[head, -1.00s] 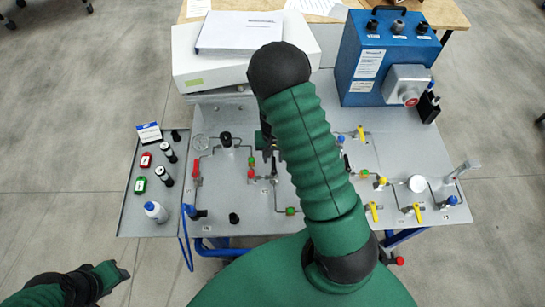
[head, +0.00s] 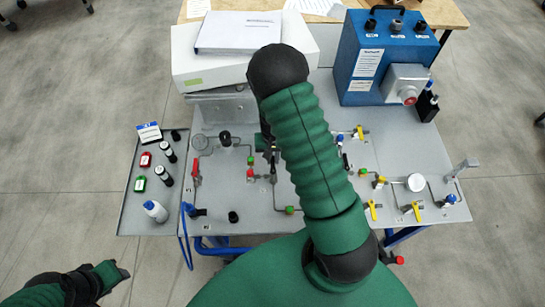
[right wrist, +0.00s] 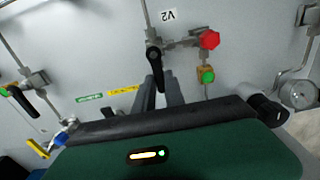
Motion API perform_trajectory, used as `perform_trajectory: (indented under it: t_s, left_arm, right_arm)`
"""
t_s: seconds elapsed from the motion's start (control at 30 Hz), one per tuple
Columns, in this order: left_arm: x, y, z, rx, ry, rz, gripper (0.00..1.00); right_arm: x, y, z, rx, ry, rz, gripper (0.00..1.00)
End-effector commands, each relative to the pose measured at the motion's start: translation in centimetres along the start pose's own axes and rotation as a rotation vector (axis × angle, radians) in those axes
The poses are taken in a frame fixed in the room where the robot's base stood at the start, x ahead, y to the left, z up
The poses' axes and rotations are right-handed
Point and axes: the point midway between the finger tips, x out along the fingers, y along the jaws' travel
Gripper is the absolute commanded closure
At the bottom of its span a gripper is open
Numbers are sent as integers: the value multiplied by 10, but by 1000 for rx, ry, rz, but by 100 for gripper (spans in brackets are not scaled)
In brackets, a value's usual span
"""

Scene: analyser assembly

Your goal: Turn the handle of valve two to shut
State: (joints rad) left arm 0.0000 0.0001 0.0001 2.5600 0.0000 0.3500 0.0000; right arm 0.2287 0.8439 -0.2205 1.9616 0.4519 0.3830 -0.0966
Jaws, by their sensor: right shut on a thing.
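Valve two has a black lever handle (right wrist: 154,58) beside the "V2" label (right wrist: 168,15) in the right wrist view. The handle points down in that view, roughly in line with the thin pipe above it. My right gripper (right wrist: 160,92) is shut on the free end of the handle, one finger on each side. In the head view my right gripper (head: 270,150) is mostly hidden behind my green forearm, and the handle is hard to make out there. My left gripper (head: 122,272) is at the lower left, away from the panel; its fingers are too small to judge.
A red knob (right wrist: 208,39) and a green fitting (right wrist: 207,76) sit close to the valve. Another black-handled valve (right wrist: 22,100) is at the left of the wrist view. A blue box (head: 385,55) stands at the back right; a tray (head: 140,215) holds bottles at the left.

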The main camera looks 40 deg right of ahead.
Motion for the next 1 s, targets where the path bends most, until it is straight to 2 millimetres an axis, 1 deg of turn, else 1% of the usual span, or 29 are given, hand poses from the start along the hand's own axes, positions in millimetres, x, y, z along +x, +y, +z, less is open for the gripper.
perform_trajectory:
  t_s: [0.17,0.37,0.57,1.0]
  left_arm:
    - [-1,0,0,0,0,0,64]
    - [-4,0,-1,0,0,0,64]
    - [-7,0,-2,0,0,0,64]
    - [-16,0,-4,0,0,0,64]
  right_arm:
    - [-1,1,0,35,1,-1,100]
    - [-2,5,0,137,1,-1,100]
    - [-2,11,1,302,1,-1,100]
    - [-3,24,8,723,2,-2,100]
